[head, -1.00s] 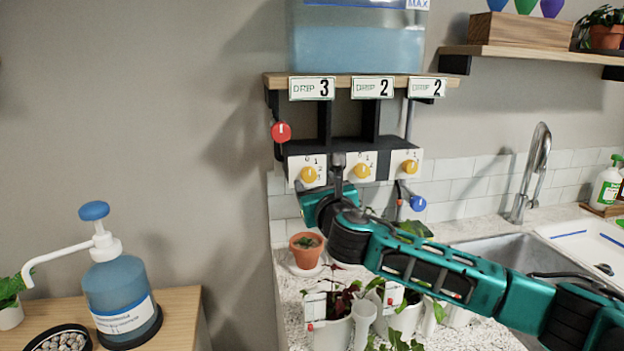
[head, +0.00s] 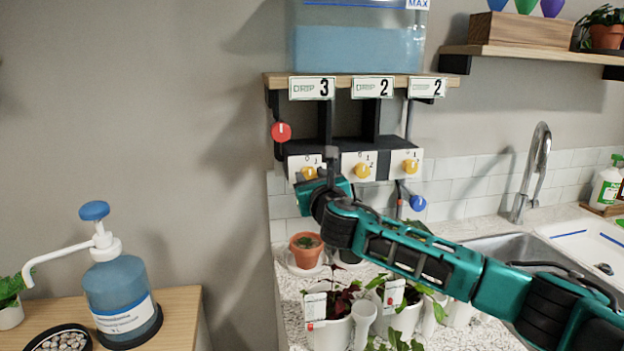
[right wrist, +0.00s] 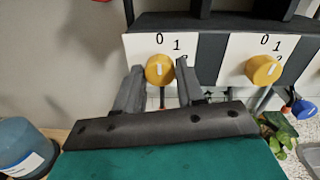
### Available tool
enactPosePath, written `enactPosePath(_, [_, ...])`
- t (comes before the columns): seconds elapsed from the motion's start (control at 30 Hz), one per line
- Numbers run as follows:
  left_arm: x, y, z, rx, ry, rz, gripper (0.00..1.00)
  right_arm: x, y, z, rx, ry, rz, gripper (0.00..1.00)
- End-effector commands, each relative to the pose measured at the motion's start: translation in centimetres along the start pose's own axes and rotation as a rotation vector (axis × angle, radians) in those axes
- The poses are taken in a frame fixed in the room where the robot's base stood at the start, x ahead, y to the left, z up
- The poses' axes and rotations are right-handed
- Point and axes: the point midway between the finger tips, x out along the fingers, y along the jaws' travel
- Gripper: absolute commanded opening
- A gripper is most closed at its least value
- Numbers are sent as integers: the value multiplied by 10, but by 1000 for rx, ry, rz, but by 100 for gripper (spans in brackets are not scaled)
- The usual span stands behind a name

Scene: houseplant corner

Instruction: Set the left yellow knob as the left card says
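The left yellow knob (head: 308,173) is on a white dial plate under the shelf; it also shows in the right wrist view (right wrist: 160,69). The left card (head: 311,88) above it reads DRIP 3. The knob's pale mark looks roughly upright. My right gripper (head: 319,169) is open, with its fingertips on either side of the left knob in the wrist view (right wrist: 160,72). I cannot tell whether they touch it. My left gripper is not in view.
The middle yellow knob (head: 362,170) and right yellow knob (head: 410,166) sit close by on the right. A red knob (head: 281,132) is at the upper left, a blue knob (head: 418,203) at the lower right. Potted plants (head: 333,328) stand below; a water tank (head: 358,45) is above.

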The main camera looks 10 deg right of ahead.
Motion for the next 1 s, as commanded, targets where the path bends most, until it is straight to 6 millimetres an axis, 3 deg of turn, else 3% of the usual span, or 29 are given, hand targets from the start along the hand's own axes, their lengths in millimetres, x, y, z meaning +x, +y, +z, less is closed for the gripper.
enactPosePath(0.33, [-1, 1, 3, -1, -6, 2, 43, 0, 0, 0, 0, 1, 0, 5])
enactPosePath(0.67, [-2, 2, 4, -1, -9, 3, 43, 0, 0, -1, 51, 0, 0, 5])
enactPosePath(1.0, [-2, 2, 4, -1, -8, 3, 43, 0, 0, -2, 292, -6, -1, 5])
